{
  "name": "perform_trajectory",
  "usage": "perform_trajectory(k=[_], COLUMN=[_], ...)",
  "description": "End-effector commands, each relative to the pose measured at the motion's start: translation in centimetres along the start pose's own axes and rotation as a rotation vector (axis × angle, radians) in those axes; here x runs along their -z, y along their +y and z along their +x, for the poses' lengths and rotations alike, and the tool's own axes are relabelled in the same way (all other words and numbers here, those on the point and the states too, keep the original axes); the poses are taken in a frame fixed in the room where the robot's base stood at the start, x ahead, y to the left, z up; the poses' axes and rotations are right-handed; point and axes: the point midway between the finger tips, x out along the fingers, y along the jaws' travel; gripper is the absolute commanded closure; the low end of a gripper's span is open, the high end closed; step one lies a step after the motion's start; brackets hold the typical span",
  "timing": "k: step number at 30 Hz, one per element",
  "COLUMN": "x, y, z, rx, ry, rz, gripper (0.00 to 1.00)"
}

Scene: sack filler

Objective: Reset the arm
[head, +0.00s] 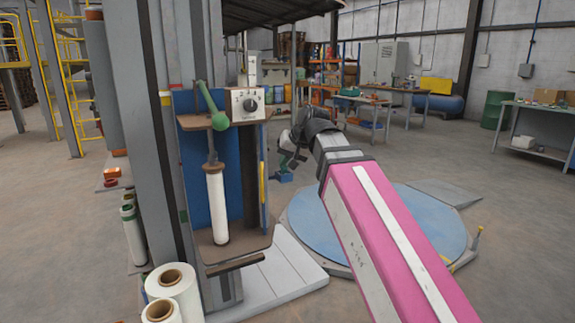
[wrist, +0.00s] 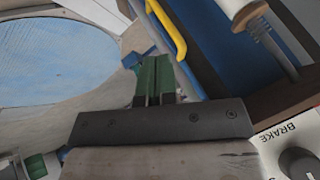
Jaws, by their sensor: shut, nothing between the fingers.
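In the head view my pink and grey arm reaches forward from the lower right. My gripper (head: 287,160) is at its far end, small and partly hidden behind dark wrist parts. It is right of the carriage (head: 228,155) with the blue back panel, apart from it. A green-knobbed lever (head: 211,107) slants down at the carriage's top. A dial panel (head: 248,104) is beside it, and in the wrist view the panel (wrist: 275,150) reads BRAKE.
A white film roll (head: 217,205) stands upright in the carriage. A yellow bar (head: 262,182) runs along the carriage's right edge. A round blue turntable (head: 310,228) lies on the floor beyond my arm. Spare rolls (head: 172,285) stand lower left. Open floor lies to the right.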

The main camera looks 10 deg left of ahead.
Motion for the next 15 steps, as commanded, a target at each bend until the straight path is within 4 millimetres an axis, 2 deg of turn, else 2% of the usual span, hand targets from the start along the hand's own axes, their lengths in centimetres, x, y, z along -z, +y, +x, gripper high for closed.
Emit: perform_trajectory(k=[5, 15], x=[-0.6, -4.1], y=[3.0, 13.7], z=[2.0, 8.6], rx=[-0.039, -0.175], ry=[-0.019, -0.093], rz=[0.020, 0.080], gripper=[1.00, 1.00])
